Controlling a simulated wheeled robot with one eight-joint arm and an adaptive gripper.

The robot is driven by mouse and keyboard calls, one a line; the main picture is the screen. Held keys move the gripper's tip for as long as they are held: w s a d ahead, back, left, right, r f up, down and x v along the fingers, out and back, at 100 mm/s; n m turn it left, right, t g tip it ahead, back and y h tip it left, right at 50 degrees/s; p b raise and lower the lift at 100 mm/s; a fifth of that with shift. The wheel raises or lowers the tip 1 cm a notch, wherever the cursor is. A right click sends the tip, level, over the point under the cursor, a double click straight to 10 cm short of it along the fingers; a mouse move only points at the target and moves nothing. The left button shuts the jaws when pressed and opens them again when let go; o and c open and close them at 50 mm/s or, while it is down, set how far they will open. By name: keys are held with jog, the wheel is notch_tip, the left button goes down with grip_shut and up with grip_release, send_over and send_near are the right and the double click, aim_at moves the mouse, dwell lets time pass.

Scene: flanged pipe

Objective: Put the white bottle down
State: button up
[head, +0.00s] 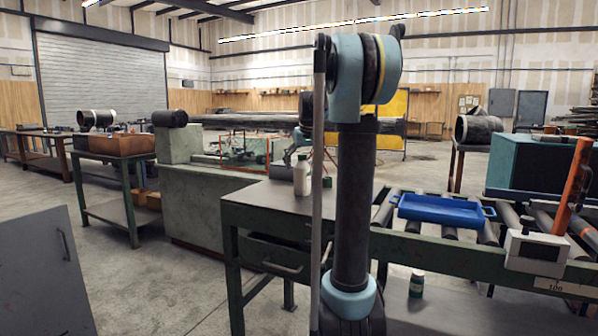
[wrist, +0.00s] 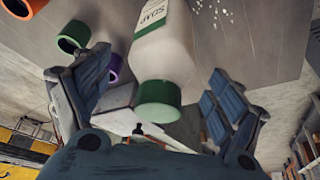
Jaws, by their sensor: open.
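The white bottle (head: 301,175) stands upright on the green-framed worktable (head: 262,198) in the head view, just left of my arm. In the wrist view the white bottle (wrist: 165,50), with a printed label and a green cap (wrist: 158,101), lies between the fingers of my gripper (wrist: 160,78), with its cap toward the palm. The fingers are spread apart, with a visible gap on the right side of the bottle. Whether the left finger touches it I cannot tell. My arm hides part of the gripper in the head view.
A green ring-like item (wrist: 74,36), a purple one (wrist: 114,68) and an orange one (wrist: 22,6) are near the bottle. A blue tray (head: 440,208) sits on rollers to the right. A small dark bottle (head: 416,284) stands lower down.

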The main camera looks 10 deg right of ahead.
jog(key=v, duration=0.9)
jog(key=shift+r, duration=0.1)
jog(key=shift+s+r, duration=0.1)
jog(key=shift+s, duration=0.1)
